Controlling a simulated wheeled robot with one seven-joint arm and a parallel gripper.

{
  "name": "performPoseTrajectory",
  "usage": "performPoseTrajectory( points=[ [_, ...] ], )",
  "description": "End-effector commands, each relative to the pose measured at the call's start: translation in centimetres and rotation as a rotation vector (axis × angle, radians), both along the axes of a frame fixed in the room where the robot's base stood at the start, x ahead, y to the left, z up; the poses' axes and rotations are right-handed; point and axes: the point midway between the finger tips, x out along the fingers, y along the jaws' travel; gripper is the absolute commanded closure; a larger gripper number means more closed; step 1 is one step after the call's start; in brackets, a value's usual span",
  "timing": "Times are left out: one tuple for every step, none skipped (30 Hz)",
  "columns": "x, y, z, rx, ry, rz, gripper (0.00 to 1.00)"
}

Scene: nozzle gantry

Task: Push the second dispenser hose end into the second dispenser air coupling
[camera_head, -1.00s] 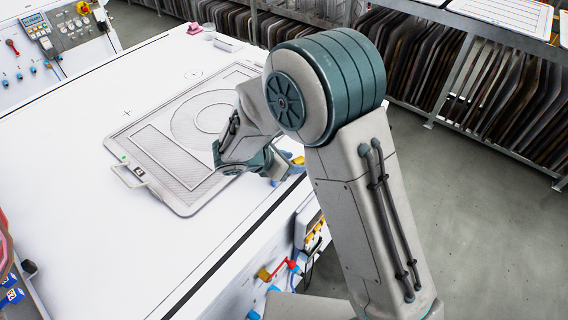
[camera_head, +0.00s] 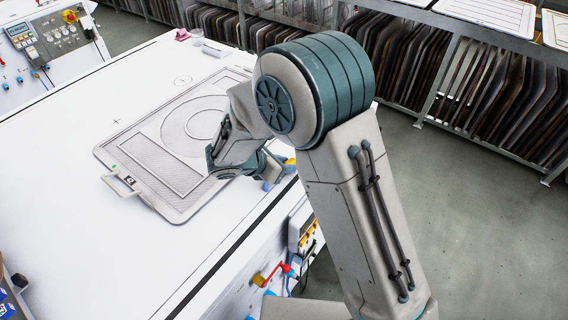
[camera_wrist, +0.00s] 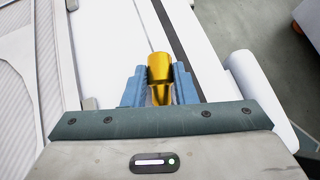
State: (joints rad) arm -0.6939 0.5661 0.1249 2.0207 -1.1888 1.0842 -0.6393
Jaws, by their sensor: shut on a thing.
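In the wrist view my gripper (camera_wrist: 159,85) is shut on a golden-yellow cylindrical piece (camera_wrist: 159,66), which sticks out beyond the fingertips. I take it for the dispenser hose end, but no hose shows behind it. In the head view my gripper (camera_head: 272,170) hangs over the right edge of the white table, largely hidden behind my arm, with a bit of yellow beside it. Which fitting is the second dispenser air coupling cannot be told. In the wrist view no coupling shows in front of the yellow piece.
The white table (camera_head: 60,190) carries a framed screen (camera_head: 120,150) with a handle. Its side face below my gripper has a box with yellow parts (camera_head: 306,236) and a red-and-yellow valve (camera_head: 262,280). A rack of frames (camera_head: 480,90) stands behind clear grey floor.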

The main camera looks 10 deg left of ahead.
Motion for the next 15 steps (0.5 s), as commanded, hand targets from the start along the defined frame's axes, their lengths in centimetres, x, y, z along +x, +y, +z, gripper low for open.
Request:
performPoseTrajectory(
  points=[
    [0.0,0.0,0.6,0.001,-0.001,-0.001,1.0],
    [0.0,0.0,0.8,0.001,-0.001,-0.001,1.0],
    [0.0,0.0,1.1,0.001,-0.001,-0.001,1.0],
    [0.0,0.0,1.3,0.001,-0.001,-0.001,1.0],
    [0.0,0.0,1.4,0.001,-0.001,-0.001,1.0],
    [0.0,0.0,1.7,0.001,-0.001,-0.001,1.0],
    [0.0,0.0,1.9,0.001,-0.001,-0.001,1.0],
    [0.0,0.0,2.0,0.001,-0.001,-0.001,1.0],
    [0.0,0.0,2.3,0.002,-0.002,0.0,1.0],
    [0.0,0.0,2.5,0.002,-0.002,0.0,1.0],
    [0.0,0.0,2.6,0.002,-0.002,0.0,1.0],
    [0.0,0.0,2.9,0.002,-0.002,0.0,1.0],
    [0.0,0.0,3.1,0.002,-0.002,0.0,1.0],
    [0.0,0.0,3.3,0.002,-0.002,0.0,1.0],
    [0.0,0.0,3.5,0.002,-0.002,0.0,1.0]
  ],
)
